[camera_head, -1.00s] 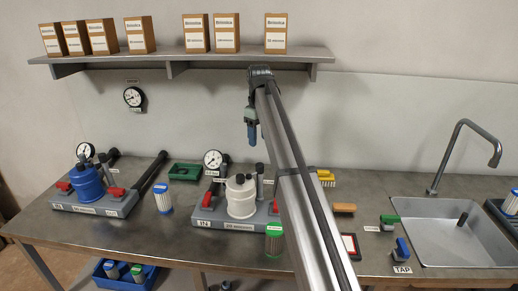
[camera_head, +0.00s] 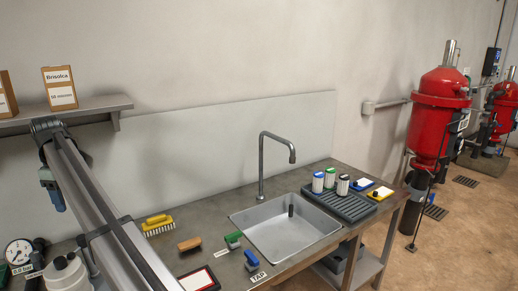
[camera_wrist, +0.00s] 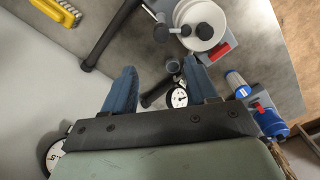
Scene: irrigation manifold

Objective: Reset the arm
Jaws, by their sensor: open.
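My gripper (camera_head: 52,196) hangs from my arm at the left of the head view, above the bench and in front of the wall. In the wrist view its two blue fingers (camera_wrist: 162,82) are spread apart with nothing held between them. Below and beyond them show a pressure gauge (camera_wrist: 179,97) and a white filter housing (camera_wrist: 200,22). The gripper appears clear of both.
The bench carries a sink (camera_head: 285,232) with a tall tap (camera_head: 262,165), a yellow brush (camera_head: 158,225), a wooden brush (camera_head: 189,244) and a drain tray (camera_head: 345,205) with cartridges. A shelf (camera_head: 90,108) with boxes is near my arm. Red tanks (camera_head: 440,115) stand right.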

